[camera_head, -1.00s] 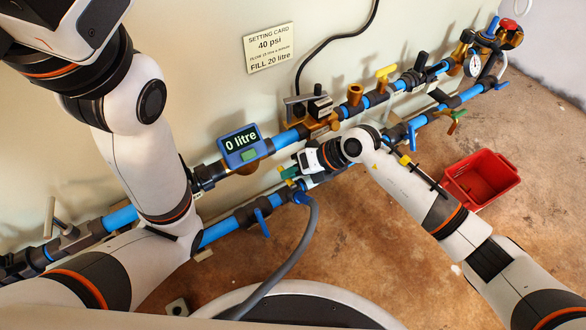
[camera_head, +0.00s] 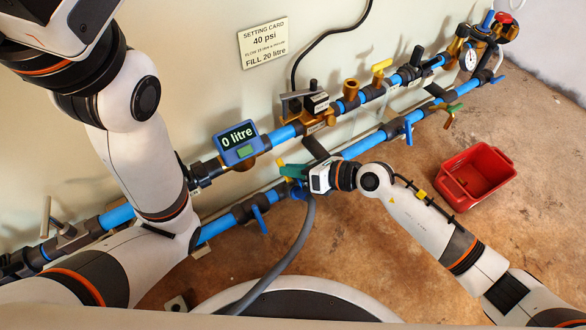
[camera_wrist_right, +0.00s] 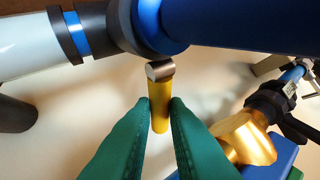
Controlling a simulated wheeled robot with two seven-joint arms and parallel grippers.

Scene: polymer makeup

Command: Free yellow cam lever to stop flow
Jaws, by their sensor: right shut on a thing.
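My right gripper (camera_head: 287,171) is at the lower blue pipe, below the counter display, in the head view. In the right wrist view its green fingers (camera_wrist_right: 161,106) are shut on a short yellow lever (camera_wrist_right: 159,115) with a grey metal end (camera_wrist_right: 160,70). That end lies against a dark and blue fitting (camera_wrist_right: 150,25). The head view does not show this lever clearly, as the gripper hides it. My left arm comes in from the left; its gripper is out of view.
A grey hose (camera_head: 296,248) hangs just below the gripper. The display (camera_head: 238,143) reads 0 litre, and a setting card (camera_head: 263,43) is on the wall. Blue-handled valves (camera_head: 260,219) line the lower pipe. A red bin (camera_head: 490,193) stands on open floor at right.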

